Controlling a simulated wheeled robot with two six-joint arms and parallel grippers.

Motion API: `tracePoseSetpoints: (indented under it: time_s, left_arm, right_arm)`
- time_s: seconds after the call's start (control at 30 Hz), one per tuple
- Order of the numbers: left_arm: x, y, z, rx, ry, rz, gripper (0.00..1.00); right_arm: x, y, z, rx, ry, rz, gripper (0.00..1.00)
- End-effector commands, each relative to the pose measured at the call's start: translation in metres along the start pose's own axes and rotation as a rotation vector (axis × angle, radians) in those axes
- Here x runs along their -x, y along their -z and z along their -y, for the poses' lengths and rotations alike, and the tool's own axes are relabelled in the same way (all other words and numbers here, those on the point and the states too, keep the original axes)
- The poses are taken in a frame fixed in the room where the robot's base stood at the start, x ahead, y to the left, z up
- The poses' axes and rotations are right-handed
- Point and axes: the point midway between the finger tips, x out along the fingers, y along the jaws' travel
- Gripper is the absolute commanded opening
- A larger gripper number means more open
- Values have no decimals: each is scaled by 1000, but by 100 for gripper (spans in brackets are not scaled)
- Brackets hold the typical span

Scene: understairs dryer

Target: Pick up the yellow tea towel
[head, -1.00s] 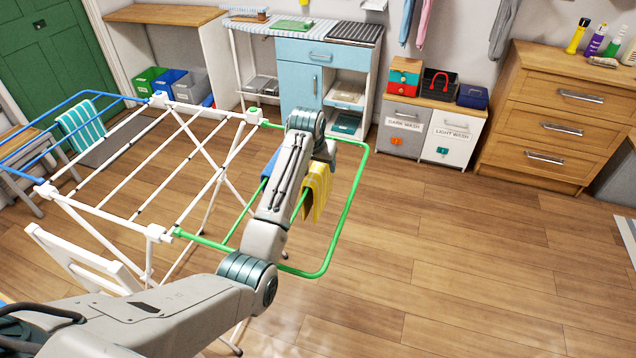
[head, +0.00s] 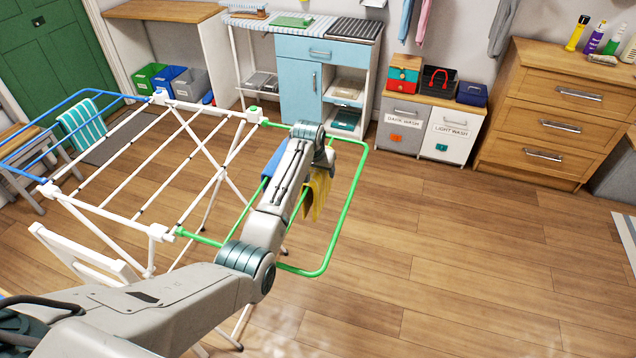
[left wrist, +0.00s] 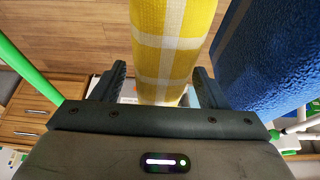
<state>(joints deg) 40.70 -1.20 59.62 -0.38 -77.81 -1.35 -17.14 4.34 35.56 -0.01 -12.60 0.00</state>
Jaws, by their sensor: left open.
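The yellow tea towel (head: 318,194), with white checks in the left wrist view (left wrist: 168,50), hangs over the green wing of the drying rack (head: 345,215). In the head view my left arm partly hides it. My left gripper (left wrist: 160,78) is open, with one finger on each side of the towel's yellow cloth in the left wrist view. I cannot tell whether the fingers touch it. In the head view the gripper's fingers are hidden behind my arm. My right gripper is not in view.
A blue towel (left wrist: 270,60) hangs close on the right of the yellow one in the left wrist view. A teal striped towel (head: 82,128) hangs on the rack's blue wing. A wooden drawer chest (head: 555,120) stands at the right.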

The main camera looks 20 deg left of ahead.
Motion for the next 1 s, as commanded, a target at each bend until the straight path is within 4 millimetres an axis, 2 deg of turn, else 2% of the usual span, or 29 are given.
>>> tracePoseSetpoints:
  time_s: [0.57, 0.67, 0.9, 1.0]
  left_arm:
    - [-4, -2, 0, 0, 0, 0, 67]
    - [-4, -2, 0, 0, 0, 0, 52]
    - [-4, -2, 0, 0, 0, 0, 5]
    - [-4, -2, 0, 0, 0, 0, 5]
  right_arm:
    - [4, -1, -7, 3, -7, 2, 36]
    - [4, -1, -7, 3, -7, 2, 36]
    - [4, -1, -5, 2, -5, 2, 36]
    - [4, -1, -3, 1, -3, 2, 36]
